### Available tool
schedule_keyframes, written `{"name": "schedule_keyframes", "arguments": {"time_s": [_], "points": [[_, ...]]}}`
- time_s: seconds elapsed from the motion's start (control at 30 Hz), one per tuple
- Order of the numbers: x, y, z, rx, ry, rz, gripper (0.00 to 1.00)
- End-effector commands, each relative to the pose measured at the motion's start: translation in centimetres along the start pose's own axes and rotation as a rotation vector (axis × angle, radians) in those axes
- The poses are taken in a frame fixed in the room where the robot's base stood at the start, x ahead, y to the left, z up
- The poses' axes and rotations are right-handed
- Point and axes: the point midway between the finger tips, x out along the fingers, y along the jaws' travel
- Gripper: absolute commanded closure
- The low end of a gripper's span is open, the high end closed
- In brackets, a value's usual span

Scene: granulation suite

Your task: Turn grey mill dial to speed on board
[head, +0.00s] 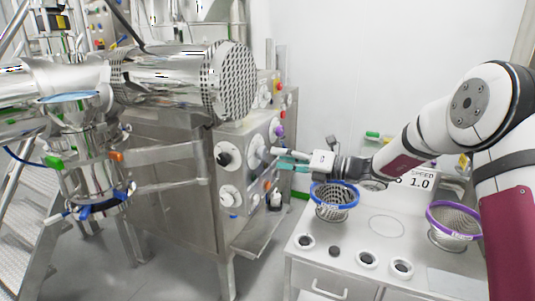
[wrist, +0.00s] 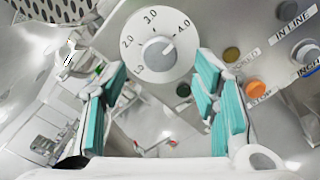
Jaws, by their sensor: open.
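The grey mill dial (wrist: 158,50) shows in the wrist view as a grey knob on a white round scale marked 2.0, 3.0 and 4.0. A lower mark at the left is hard to read. The knob's dark pointer line seems to aim up and right, towards 4.0. My gripper (wrist: 162,88) is open, its teal fingers to either side below the dial, with nothing between them. In the head view my gripper (head: 283,160) is close to the steel machine's control panel. The board (head: 421,181) reads "SPEED 1.0", partly behind my arm.
The panel also has a black-knobbed dial (head: 224,158), a lower dial (head: 229,196) and an orange stop button (wrist: 257,90). A white bench (head: 330,250) at right holds a blue-rimmed sieve (head: 334,196) and a purple-rimmed sieve (head: 454,220).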

Motion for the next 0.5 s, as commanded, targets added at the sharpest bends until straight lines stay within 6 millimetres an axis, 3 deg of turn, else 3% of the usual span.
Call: {"name": "schedule_keyframes", "arguments": {"time_s": [0.2,0.5], "points": [[3.5,0.1,0.0,-0.001,0.001,0.001,0.45],[4.9,0.0,0.0,-0.001,0.000,-0.001,0.45]]}}
